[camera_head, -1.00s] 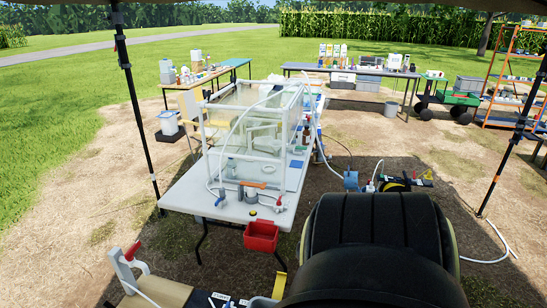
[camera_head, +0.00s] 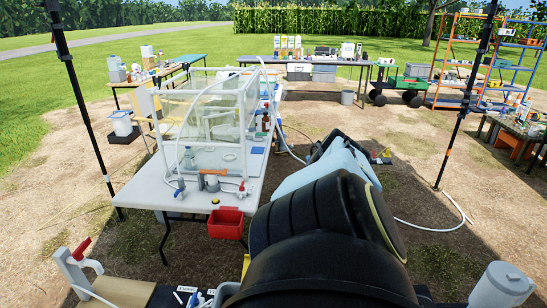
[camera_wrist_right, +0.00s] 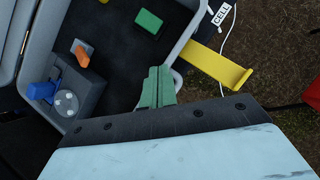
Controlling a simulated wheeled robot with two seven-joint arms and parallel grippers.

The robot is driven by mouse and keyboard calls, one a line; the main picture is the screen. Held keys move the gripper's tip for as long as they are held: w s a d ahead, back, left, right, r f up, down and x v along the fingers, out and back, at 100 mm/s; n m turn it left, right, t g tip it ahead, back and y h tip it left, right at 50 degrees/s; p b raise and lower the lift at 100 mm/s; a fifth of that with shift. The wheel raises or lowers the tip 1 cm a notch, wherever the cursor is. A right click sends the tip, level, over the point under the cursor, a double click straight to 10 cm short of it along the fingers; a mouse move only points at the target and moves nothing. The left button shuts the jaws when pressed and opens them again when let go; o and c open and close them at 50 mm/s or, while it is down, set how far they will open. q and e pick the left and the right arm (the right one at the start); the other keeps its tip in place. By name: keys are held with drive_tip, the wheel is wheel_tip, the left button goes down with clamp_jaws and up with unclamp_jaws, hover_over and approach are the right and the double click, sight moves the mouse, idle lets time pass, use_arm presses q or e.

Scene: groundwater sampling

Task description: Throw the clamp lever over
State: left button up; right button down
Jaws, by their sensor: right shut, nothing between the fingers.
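A red lever (camera_head: 81,249) stands on a pale grey upright fixture (camera_head: 73,270) at the lower left of the head view. It looks like the clamp lever, though I cannot be sure. The lever is not recognisable in the right wrist view. My right gripper (camera_wrist_right: 158,88) shows green fingers, shut and empty, at the edge of an open grey case (camera_wrist_right: 37,65). The gripper itself is not visible in the head view, where my arm fills the lower middle. My left gripper is in neither current view.
The case holds a blue knob (camera_wrist_right: 41,91), an orange piece (camera_wrist_right: 82,50) and a green block (camera_wrist_right: 148,22). A yellow bracket (camera_wrist_right: 216,65) sticks out beside the case. A red bin (camera_head: 226,223) hangs on the front of a white table (camera_head: 150,190) with a clear tank.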

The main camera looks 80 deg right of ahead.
drive_tip(key=s+a+r+n+g+y+b, duration=0.2)
drive_tip(key=s+a+n+g+y, duration=0.25)
drive_tip(key=n, duration=0.45)
drive_tip(key=shift+h, duration=0.85)
drive_tip(key=b+x, duration=0.1)
drive_tip(key=x, duration=0.2)
drive_tip(key=s+b+x, duration=0.1)
drive_tip(key=x, duration=0.3)
drive_tip(key=b+x, duration=0.1)
drive_tip(key=x, duration=0.2)
drive_tip(key=shift+s+f, duration=0.15)
drive_tip(key=shift+t, duration=0.25)
